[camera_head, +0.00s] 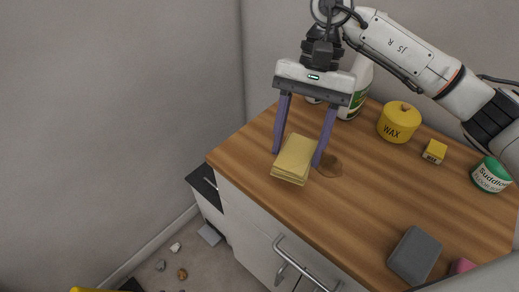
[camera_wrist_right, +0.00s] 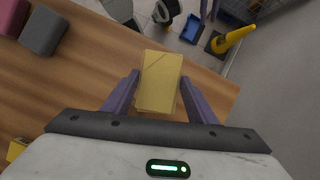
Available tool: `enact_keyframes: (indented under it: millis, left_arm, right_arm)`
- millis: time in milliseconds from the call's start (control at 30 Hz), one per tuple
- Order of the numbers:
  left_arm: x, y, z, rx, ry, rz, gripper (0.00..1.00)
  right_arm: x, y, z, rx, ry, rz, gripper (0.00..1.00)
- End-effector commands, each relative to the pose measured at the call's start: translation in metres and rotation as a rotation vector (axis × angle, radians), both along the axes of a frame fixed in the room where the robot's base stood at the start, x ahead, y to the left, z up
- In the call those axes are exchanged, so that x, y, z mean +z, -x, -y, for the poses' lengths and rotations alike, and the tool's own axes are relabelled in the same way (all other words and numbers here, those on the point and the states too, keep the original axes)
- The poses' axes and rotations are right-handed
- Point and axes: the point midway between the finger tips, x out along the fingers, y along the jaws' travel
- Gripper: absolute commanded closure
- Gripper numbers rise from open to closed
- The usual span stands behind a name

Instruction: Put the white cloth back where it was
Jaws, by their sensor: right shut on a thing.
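My right gripper (camera_head: 296,158) is shut on a yellow folded cloth (camera_head: 294,160), held between its two purple fingers. The cloth is at the near left part of the wooden counter, by its front edge. I cannot tell if it touches the top. The yellow cloth also shows between the fingers in the right wrist view (camera_wrist_right: 160,80). No white cloth shows in either view. Two small purple strips at the top of the wrist view may be my left gripper's fingers, too cut off to tell.
A brown stain (camera_head: 329,165) lies beside the cloth. A white-and-green bottle (camera_head: 354,92), yellow WAX tub (camera_head: 398,123), small yellow box (camera_head: 434,151), green-and-white can (camera_head: 491,175) and grey sponge-like block (camera_head: 415,255) stand on the wooden counter (camera_head: 365,205). Its middle is clear.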

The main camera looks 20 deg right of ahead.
Motion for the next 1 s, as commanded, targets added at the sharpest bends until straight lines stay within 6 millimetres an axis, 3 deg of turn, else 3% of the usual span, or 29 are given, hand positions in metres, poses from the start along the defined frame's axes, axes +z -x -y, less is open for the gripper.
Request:
enact_keyframes:
  millis: [33,100,300,500,767,1000]
  left_arm:
    - [-0.012,0.001,0.001,-0.002,0.0,-0.003,0.69]
    - [-0.018,0.002,0.003,-0.005,0.001,-0.004,0.69]
    - [-0.027,-0.001,0.009,-0.013,0.008,0.005,0.69]
    - [-0.038,-0.002,0.01,-0.016,0.007,0.006,0.69]
    - [-0.036,-0.007,0.011,-0.016,0.008,0.021,0.69]
    - [-0.034,-0.01,0.011,-0.016,0.008,0.027,0.69]
  right_arm:
    - [-0.005,-0.01,-0.007,-0.138,-0.006,0.001,0.66]
    - [-0.002,-0.023,-0.015,-0.339,-0.007,0.002,0.66]
    - [0.01,-0.057,-0.036,-0.866,-0.011,0.003,0.66]
    - [0.025,-0.082,-0.051,-1.265,-0.012,0.003,0.66]
    - [0.029,-0.095,-0.056,-1.49,-0.008,-0.003,0.66]
    - [-0.014,-0.095,-0.056,-1.5,-0.004,-0.006,0.66]
